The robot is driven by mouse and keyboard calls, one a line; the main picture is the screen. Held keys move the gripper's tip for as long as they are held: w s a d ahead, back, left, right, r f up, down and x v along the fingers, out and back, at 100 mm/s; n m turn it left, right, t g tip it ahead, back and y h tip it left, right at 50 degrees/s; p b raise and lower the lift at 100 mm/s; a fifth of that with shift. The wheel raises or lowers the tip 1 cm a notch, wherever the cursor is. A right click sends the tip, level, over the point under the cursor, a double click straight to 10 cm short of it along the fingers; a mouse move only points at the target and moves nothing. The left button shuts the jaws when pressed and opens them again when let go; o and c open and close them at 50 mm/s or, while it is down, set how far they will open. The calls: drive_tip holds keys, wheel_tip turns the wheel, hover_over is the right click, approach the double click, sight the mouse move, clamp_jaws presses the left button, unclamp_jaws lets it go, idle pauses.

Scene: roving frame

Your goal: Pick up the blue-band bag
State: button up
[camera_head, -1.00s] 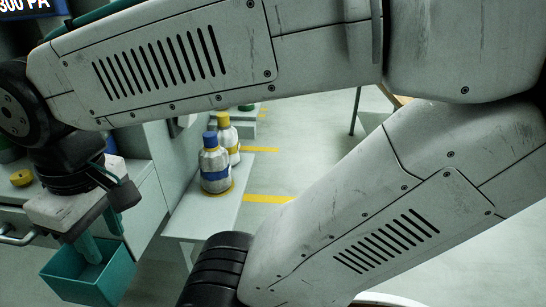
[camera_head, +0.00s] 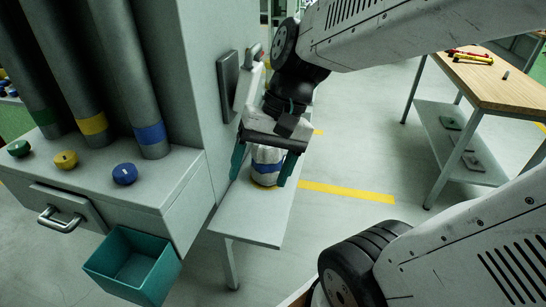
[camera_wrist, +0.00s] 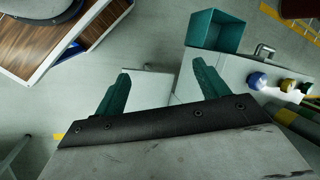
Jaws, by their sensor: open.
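The blue-band bag (camera_head: 266,157) is a pale, bottle-shaped bag with a blue band around it. It stands upright on a low white shelf (camera_head: 250,220) beside the grey cabinet. My gripper (camera_head: 260,181) is over it from above, with teal fingers spread, one on each side of the bag in the head view. Its top is hidden behind my gripper. I cannot tell whether the fingers touch it. In the wrist view the open fingers (camera_wrist: 162,85) show with the white shelf between them; the bag is not visible there.
The cabinet (camera_head: 180,190) on the left has green, yellow and blue knobs and banded pipes. An empty teal bin (camera_head: 133,268) hangs at its front. A grey panel (camera_head: 228,85) is on the cabinet side near my wrist.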

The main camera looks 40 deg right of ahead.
drive_tip(key=w+d+f+m+t+y, duration=0.1)
drive_tip(key=w+f+m+t+y, duration=0.15)
drive_tip(key=w+m, duration=0.4)
drive_tip(key=m+t+h, duration=0.4)
drive_tip(key=m+t, duration=0.6)
drive_tip(key=m, duration=1.1)
hover_over(267, 151)
drive_tip(key=w+d, duration=0.3)
drive_tip(key=w, duration=0.1)
drive_tip(key=shift+y, duration=0.25)
wheel_tip(267, 151, down, 13)
drive_tip(key=shift+w+r, duration=0.1)
drive_tip(key=shift+d+m+t, duration=0.1)
drive_tip(key=shift+m+t, duration=0.15)
drive_tip(key=c, duration=1.4)
drive_tip(key=shift+r, duration=0.1)
clamp_jaws()
drive_tip(key=shift+r, duration=0.15)
